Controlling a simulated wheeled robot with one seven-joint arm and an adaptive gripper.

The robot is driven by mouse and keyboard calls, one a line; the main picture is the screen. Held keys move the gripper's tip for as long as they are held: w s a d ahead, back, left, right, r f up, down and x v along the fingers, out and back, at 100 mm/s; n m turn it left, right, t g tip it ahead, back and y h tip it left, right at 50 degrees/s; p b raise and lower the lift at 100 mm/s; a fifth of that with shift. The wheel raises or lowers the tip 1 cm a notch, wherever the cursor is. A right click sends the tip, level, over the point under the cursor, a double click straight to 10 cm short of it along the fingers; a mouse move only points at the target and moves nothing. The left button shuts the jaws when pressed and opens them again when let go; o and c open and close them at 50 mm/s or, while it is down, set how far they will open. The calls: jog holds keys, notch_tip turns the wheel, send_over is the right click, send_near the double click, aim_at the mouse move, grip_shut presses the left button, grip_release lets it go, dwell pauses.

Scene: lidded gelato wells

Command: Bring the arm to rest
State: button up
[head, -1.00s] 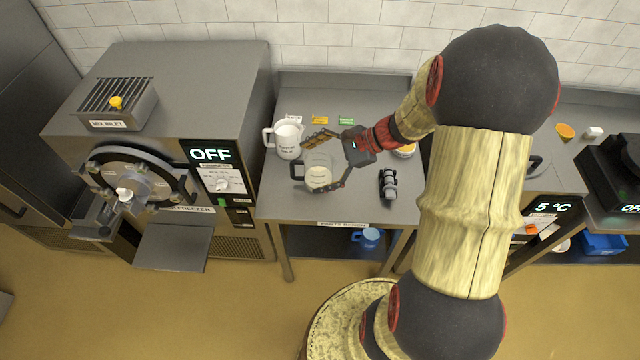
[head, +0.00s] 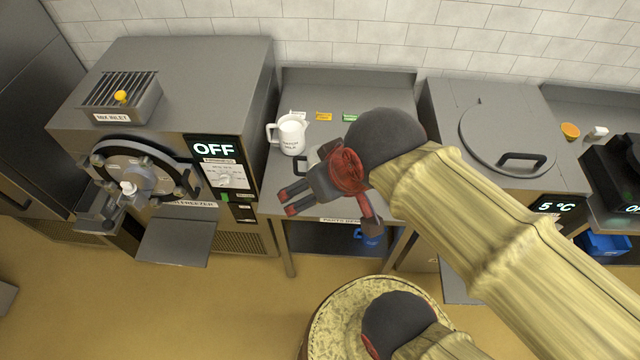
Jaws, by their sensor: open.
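My arm reaches in from the lower right, and its bent wrist hangs in front of the steel parts bench (head: 245,205). My gripper (head: 330,220) is open, with its fingers spread wide and pointing down and left over the bench's front edge. Nothing shows between the fingers. A clear jug (head: 301,165) is mostly hidden behind my gripper; only its dark handle and a bit of rim show. A white milk jug (head: 291,136) stands upright on the bench, apart from my gripper.
A batch freezer (head: 180,100) reading OFF stands left of the bench. A lidded well (head: 507,138) reading 5 °C is on the right. Yellow (head: 323,117) and green (head: 349,117) labels lie at the bench's back.

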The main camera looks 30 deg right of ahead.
notch_tip(320, 180, down, 12)
jog(key=b, duration=1.1)
jog(key=shift+r+b, duration=0.25)
jog(key=shift+b, duration=0.05)
